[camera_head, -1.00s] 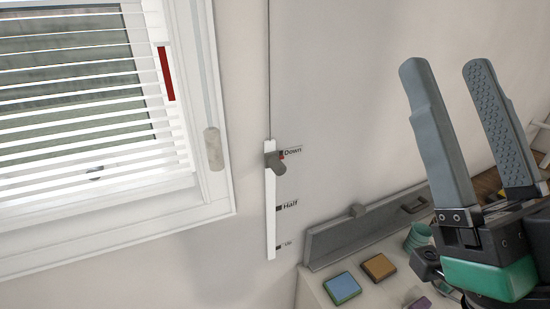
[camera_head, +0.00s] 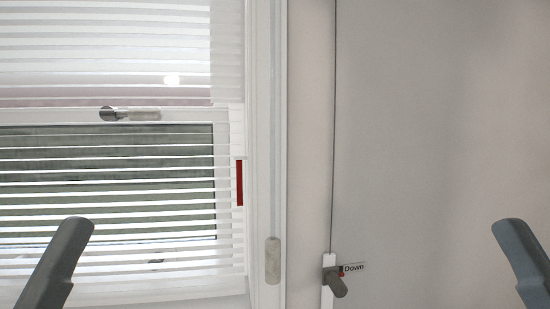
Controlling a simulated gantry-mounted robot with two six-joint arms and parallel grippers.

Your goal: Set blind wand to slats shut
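The blind (camera_head: 120,182) covers the window at left. Its lower slats show gaps with dark glass behind, so they are open there; the upper part looks paler and denser. A thin wand with a grey cylindrical grip (camera_head: 272,260) hangs upright beside the window frame. A red strip (camera_head: 240,183) is at the blind's right edge. My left gripper (camera_head: 58,262) shows as one grey finger at the bottom left, below the grip's left. My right gripper (camera_head: 524,260) shows as one grey finger at the bottom right. Neither touches anything visible; the rest of both is out of frame.
A cord slider with a dark knob (camera_head: 336,283) is on a white rail right of the wand, at a label reading "Down" (camera_head: 354,267). A dark handle with a pale grip (camera_head: 130,115) lies across the window. The wall at right is bare.

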